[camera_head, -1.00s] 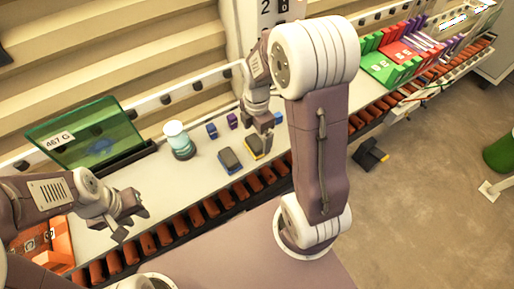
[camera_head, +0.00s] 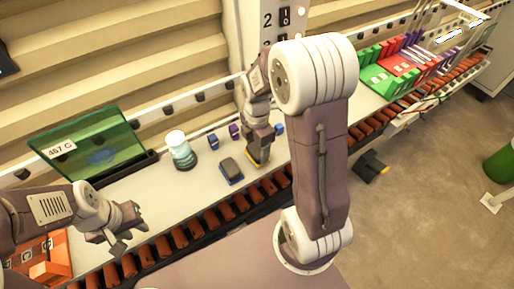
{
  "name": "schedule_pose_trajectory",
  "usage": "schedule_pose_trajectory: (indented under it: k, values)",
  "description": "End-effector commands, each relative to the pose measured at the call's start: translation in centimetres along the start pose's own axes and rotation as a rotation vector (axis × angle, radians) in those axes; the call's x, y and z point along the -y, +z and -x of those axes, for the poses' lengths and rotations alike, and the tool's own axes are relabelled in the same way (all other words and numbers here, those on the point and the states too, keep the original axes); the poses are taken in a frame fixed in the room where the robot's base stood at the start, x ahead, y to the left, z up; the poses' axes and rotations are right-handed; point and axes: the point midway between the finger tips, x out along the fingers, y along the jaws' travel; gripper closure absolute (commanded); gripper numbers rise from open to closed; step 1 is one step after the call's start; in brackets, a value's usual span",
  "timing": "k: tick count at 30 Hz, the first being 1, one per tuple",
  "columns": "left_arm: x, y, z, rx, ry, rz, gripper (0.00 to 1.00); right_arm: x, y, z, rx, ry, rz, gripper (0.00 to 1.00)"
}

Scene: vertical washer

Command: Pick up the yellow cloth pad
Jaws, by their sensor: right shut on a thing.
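The yellow cloth pad (camera_head: 255,162) is on the white counter, mostly hidden by my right gripper; only part of its yellow edge shows. My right gripper (camera_head: 259,156) points down over it and is shut on it. I cannot tell whether the pad is clear of the counter. A similar dark pad with a blue edge (camera_head: 231,171) lies just to the left. My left gripper (camera_head: 131,230) is open and empty at the left, above the counter's front edge.
A glass jar (camera_head: 180,150) and small blue and purple blocks (camera_head: 234,131) stand behind the pads. A green screen panel (camera_head: 95,150) is at the left, near an orange bin (camera_head: 45,262). Coloured racks (camera_head: 395,70) stand far right. Brown rollers (camera_head: 196,228) line the front edge.

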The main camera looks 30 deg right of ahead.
Motion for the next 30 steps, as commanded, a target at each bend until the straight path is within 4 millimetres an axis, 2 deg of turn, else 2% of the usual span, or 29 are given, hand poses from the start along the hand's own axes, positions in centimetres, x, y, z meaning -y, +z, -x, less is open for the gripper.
schedule_pose_trajectory:
  k: [1, 5, 8, 15, 21, 30]
  values:
    - [0.0, -0.2, 1.5, 0.000, 0.000, 0.000, 0.69, 0.0, 0.0, 1.6, 0.000, 0.001, 0.000, 0.73]
    - [-0.1, -0.4, 3.6, -0.001, 0.000, 0.000, 0.69, 0.2, 0.1, 3.8, 0.000, 0.001, -0.001, 0.73]
    - [-0.1, -0.4, 4.1, 0.000, 0.000, 0.000, 0.69, 2.6, 0.6, 4.8, 0.000, 0.001, -0.004, 0.73]
    - [-0.1, -0.7, 7.1, 0.000, 0.000, 0.000, 0.69, 8.0, 1.9, 8.2, 0.000, 0.001, -0.006, 0.73]
    - [-0.2, -0.9, 8.4, 0.000, 0.000, 0.000, 0.69, 10.8, 2.5, 9.5, 0.000, 0.000, -0.002, 0.73]
    - [-0.2, -0.9, 8.4, 0.000, 0.000, 0.000, 0.69, 11.4, 2.6, 9.6, 0.000, 0.000, 0.000, 0.73]
